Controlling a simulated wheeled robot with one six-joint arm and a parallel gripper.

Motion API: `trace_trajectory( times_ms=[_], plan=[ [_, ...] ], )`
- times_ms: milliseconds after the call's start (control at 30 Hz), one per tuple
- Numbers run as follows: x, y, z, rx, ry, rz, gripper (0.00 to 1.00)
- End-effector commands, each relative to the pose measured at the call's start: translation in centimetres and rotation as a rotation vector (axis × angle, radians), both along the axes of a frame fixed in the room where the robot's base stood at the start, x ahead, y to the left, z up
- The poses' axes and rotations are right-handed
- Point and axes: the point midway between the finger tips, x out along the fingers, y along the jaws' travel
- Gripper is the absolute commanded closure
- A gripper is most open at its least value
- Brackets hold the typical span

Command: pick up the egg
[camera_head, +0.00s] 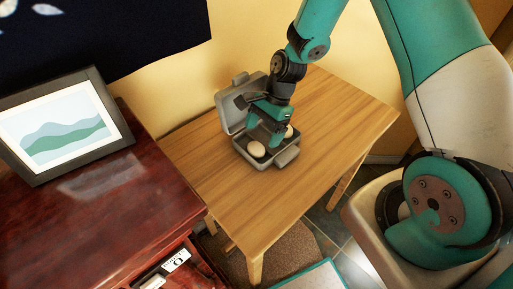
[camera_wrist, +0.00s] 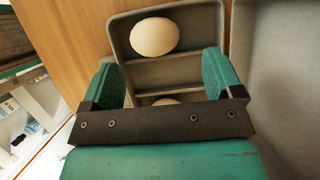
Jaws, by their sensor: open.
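An open grey egg box (camera_head: 284,158) stands on the wooden table, with its lid (camera_head: 232,117) raised. One pale egg (camera_head: 256,149) lies in its tray and shows whole in the wrist view (camera_wrist: 155,37), beyond my fingertips. A second egg (camera_head: 289,131) lies in the tray partly hidden by my gripper; in the wrist view only a strip of it (camera_wrist: 165,101) shows above the dark bar of my gripper. My gripper (camera_head: 266,131) points down over the box. Its green fingers (camera_wrist: 160,78) are apart, with no egg held between them.
The wooden table (camera_head: 235,205) is bare around the box. A dark red cabinet (camera_head: 75,225) with a framed picture (camera_head: 65,128) stands at the left. A yellow wall is behind the table, and a brown mat (camera_head: 285,255) lies on the floor.

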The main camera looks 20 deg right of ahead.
Motion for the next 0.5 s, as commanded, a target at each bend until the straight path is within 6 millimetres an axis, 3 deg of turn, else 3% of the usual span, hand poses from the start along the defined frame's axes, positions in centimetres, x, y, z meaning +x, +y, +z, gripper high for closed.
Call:
trace_trajectory(
  times_ms=[300,500],
  plan=[
    [-1.3,2.2,-3.7,0.000,0.005,0.002,0.14],
    [-1.3,2.5,-4.3,0.001,0.001,0.001,0.14]
  ],
)
